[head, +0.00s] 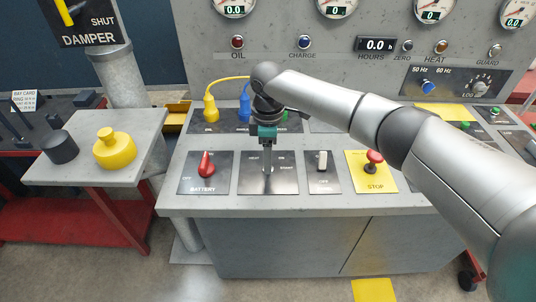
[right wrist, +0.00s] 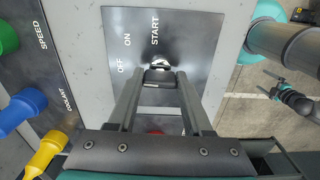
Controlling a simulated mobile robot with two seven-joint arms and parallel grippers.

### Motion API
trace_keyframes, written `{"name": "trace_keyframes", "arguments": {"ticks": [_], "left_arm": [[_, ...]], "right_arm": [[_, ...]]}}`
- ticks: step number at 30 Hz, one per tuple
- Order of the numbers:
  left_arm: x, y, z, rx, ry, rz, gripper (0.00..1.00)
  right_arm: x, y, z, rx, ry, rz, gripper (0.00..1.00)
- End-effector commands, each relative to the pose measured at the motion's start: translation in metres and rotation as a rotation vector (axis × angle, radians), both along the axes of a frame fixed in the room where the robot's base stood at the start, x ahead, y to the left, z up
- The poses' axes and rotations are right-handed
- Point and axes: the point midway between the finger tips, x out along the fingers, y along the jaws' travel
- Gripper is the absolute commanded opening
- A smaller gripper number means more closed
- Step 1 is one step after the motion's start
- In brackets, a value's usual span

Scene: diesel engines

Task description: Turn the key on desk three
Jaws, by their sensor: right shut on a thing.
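The same plate (head: 284,186) is on the front panel of the grey desk (head: 215,145) in the head view, between the red battery switch (head: 206,165) and a white toggle switch (head: 322,160). My right gripper (head: 267,166) points down at the plate. It also shows in the right wrist view (right wrist: 158,84), its fingers shut on the key.
A red STOP button (head: 374,157) stands right of the switches. A yellow plug (head: 211,108) and a blue plug (head: 245,107) rise behind them. Gauges (head: 337,8) line the back panel. A side table (head: 140,130) holds a yellow knob (head: 114,148) and a black cylinder (head: 60,147).

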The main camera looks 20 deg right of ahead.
Motion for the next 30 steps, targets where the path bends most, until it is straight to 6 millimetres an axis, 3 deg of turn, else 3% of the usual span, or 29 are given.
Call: {"name": "trace_keyframes", "arguments": {"ticks": [15,30], "left_arm": [[0.000,0.000,0.063,0.000,-0.001,0.001,1.00],[0.001,0.000,0.088,-0.001,-0.002,0.001,1.00]], "right_arm": [[-0.001,0.001,0.004,0.002,0.005,-0.363,0.00],[0.000,0.001,0.001,0.002,0.002,-0.630,0.00]]}}
